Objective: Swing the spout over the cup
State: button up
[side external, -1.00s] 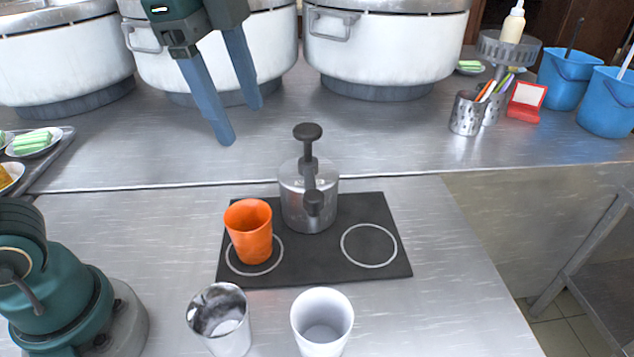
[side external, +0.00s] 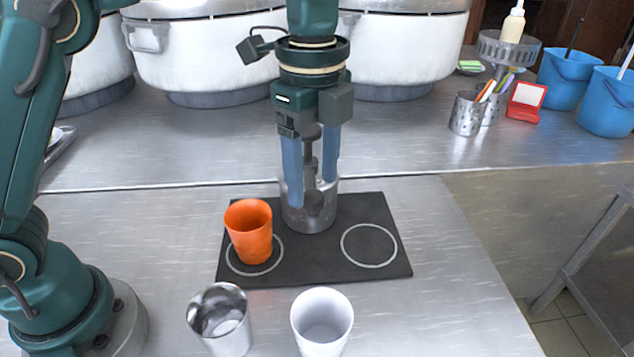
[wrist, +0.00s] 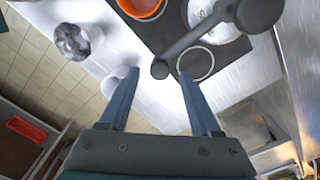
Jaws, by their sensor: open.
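The pump dispenser (side external: 308,226) has a steel body and stands at the back middle of a black mat (side external: 312,264). Its dark spout (side external: 313,204) points toward the side camera, between the mat's two white rings. The orange cup (side external: 249,232) stands upright on the left ring; the right ring is empty. My gripper (side external: 311,191) is open and points down at the dispenser, one finger on each side of the spout in the picture. In the wrist view the spout's end (wrist: 160,68) appears between the fingertips (wrist: 159,75); whether they touch it I cannot tell.
A metal cup (side external: 222,318) and a white cup (side external: 322,318) stand in front of the mat. Large white stockpots (side external: 205,52) line the back. A utensil holder (side external: 467,114) and blue buckets (side external: 607,103) are at the right. The counter right of the mat is clear.

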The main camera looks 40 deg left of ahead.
jog(key=shift+f, duration=0.95)
grip_shut()
dwell(0.8)
